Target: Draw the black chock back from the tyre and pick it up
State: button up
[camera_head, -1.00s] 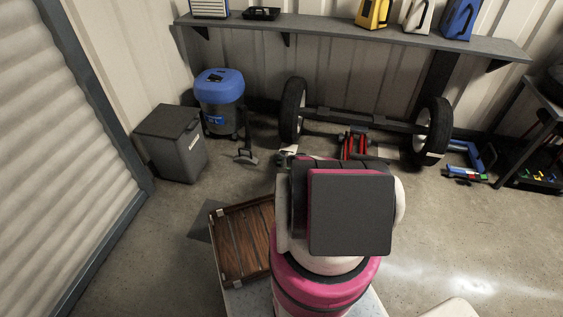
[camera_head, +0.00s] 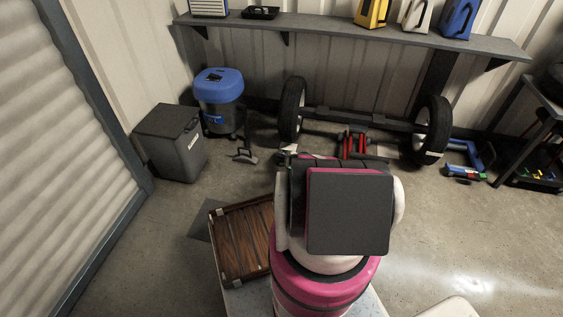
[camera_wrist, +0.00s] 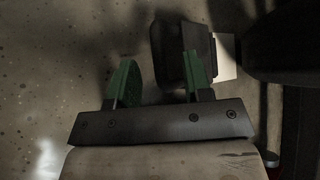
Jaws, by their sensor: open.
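In the wrist view the black chock (camera_wrist: 168,52) lies on the floor at the upper middle, beside a white patch (camera_wrist: 226,57). A dark round shape at the upper right looks like the tyre (camera_wrist: 285,45). My gripper (camera_wrist: 157,60) is open, with two green fingers. Its left finger stands over bare floor left of the chock. Its right finger overlaps the chock's right part; I cannot tell whether it touches. In the head view the left tyre (camera_head: 291,110) stands upright on an axle; my arm hides the gripper, and I cannot make out the chock clearly there.
The axle (camera_head: 365,121) joins the left tyre to a right tyre (camera_head: 433,130), with a red jack (camera_head: 353,143) under it. A blue-lidded bin (camera_head: 219,100), grey box (camera_head: 170,143) and wooden crate (camera_head: 241,240) stand left.

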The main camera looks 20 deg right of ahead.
jog(key=v, duration=0.7)
jog(key=shift+s+d+r, duration=0.2)
jog(key=shift+s+r, duration=0.05)
jog(key=shift+s, duration=0.05)
